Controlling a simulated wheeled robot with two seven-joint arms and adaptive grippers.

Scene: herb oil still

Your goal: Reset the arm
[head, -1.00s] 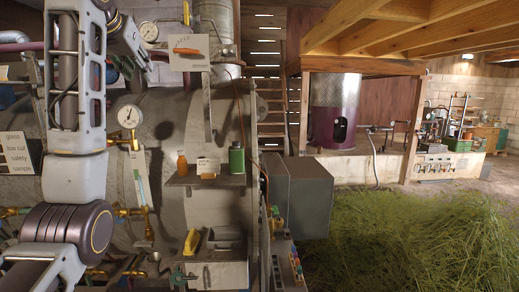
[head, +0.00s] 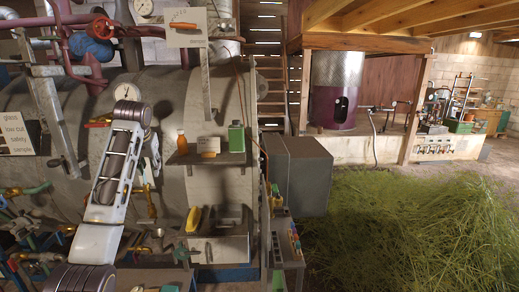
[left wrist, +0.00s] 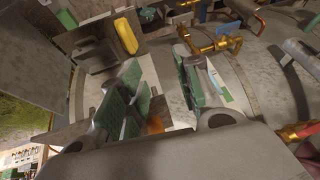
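My left arm rises from the bottom left in the head view, in front of the large grey still body (head: 215,95). Its gripper is mostly hidden behind my own arm links there. In the left wrist view my left gripper (left wrist: 156,78) shows two green-padded fingers standing apart. I see nothing held between them. A yellow thing (left wrist: 125,36) and a grey tray lie beyond the fingers, apart from them. My right gripper is in neither view.
Brass valves and pipes crowd the left. A grey box (head: 297,175) stands right of the still. Cut herbs (head: 420,220) cover the floor at right.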

